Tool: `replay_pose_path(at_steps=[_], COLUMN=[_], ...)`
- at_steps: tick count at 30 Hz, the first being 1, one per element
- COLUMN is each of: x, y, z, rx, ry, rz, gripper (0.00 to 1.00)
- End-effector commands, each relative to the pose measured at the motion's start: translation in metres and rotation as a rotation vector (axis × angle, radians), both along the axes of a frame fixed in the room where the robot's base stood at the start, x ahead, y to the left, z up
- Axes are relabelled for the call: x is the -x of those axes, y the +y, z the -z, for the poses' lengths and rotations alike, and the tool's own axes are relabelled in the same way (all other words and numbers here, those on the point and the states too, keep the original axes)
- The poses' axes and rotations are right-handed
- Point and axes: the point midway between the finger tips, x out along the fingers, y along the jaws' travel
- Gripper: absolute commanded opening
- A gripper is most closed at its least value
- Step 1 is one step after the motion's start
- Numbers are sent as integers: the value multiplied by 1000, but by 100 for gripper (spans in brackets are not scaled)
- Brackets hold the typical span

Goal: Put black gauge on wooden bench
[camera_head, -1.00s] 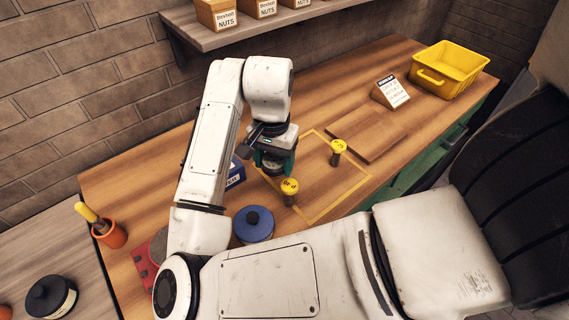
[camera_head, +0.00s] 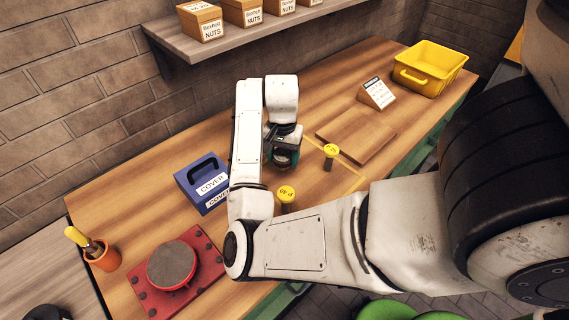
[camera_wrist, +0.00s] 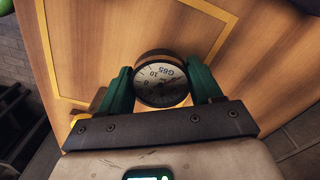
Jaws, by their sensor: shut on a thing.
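My gripper (camera_wrist: 160,85) is shut on the gauge (camera_wrist: 161,82), its green fingers on either side of it. The gauge is round with a pale dial marked "G65" and a dark rim. In the head view my gripper (camera_head: 284,155) hangs over the wooden bench (camera_head: 140,180), near the yellow outlined area. The gauge shows there only as a dark shape under the fingers. Bench wood lies behind the gauge in the wrist view; I cannot tell whether the gauge touches it.
Two yellow-topped pegs (camera_head: 330,151) (camera_head: 286,193) stand close to my gripper. A blue COVER box (camera_head: 203,180) and red plate (camera_head: 205,250) are left. A wooden board (camera_head: 355,138), sign (camera_head: 376,93) and yellow bin (camera_head: 430,68) are right. A shelf (camera_head: 195,45) overhangs behind.

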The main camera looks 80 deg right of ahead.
Motion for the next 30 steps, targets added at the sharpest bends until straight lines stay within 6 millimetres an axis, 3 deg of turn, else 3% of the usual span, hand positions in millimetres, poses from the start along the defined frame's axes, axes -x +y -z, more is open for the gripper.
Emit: replay_pose_path(at_steps=[6, 13, 25, 26, 30], x=[3, 2, 2, 2, 2], y=[-11, -10, -10, -10, -10], z=[13, 39, 45, 45, 45], rx=[-2, -1, 1, 1, 1], ry=[0, 0, 0, -1, -1], rz=[2, -2, 0, 0, 0], gripper=[27, 27, 27, 66, 80])
